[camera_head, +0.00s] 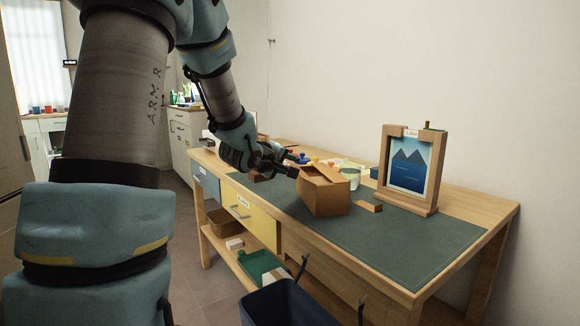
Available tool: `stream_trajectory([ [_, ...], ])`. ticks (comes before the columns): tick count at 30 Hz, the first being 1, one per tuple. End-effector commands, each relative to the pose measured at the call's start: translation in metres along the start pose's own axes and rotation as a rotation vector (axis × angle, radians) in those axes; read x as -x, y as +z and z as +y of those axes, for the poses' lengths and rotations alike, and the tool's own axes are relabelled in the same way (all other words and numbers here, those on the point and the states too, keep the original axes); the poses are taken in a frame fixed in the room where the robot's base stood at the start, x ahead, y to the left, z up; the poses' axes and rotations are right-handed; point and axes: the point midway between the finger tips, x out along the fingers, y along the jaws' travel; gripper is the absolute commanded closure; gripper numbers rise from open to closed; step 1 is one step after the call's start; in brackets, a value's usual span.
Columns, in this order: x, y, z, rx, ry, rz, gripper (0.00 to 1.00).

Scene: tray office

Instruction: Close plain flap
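A brown cardboard box (327,198) stands on the green mat of the wooden workbench. Its top shows flap edges, with one lighter panel (334,173) raised at the right. I cannot tell which flap is the plain one. My gripper (293,165) is at the box's upper left edge, with its dark fingers pointing toward the top. I cannot tell whether the fingers touch the box. The view is too small to show whether they are apart. The box's far left side is partly hidden by my gripper.
A wooden frame with a mountain picture (409,168) stands right of the box. A small brown block (370,206) lies between them. A pale green container (350,176) and small coloured items are behind. The mat (420,243) is clear at front right. A dark blue bin (290,303) stands below.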

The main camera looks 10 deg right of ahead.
Motion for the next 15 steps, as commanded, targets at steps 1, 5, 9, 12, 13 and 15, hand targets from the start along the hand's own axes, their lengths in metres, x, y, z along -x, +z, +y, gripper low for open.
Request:
stream_trajectory([
  [1,0.0002,-0.0001,0.0001,0.0,0.0,0.0,0.66],
  [5,0.0003,-0.0002,0.0001,0.0,0.0,0.0,0.8],
  [9,0.0004,-0.0002,0.0001,0.0,0.0,0.0,0.95],
  [12,0.0004,-0.0002,0.0001,0.0,0.0,0.0,1.0],
  [13,0.0004,-0.0002,0.0,0.0,0.0,0.0,1.0],
  [15,0.0004,-0.0002,0.0,0.0,0.0,0.0,1.0],
])
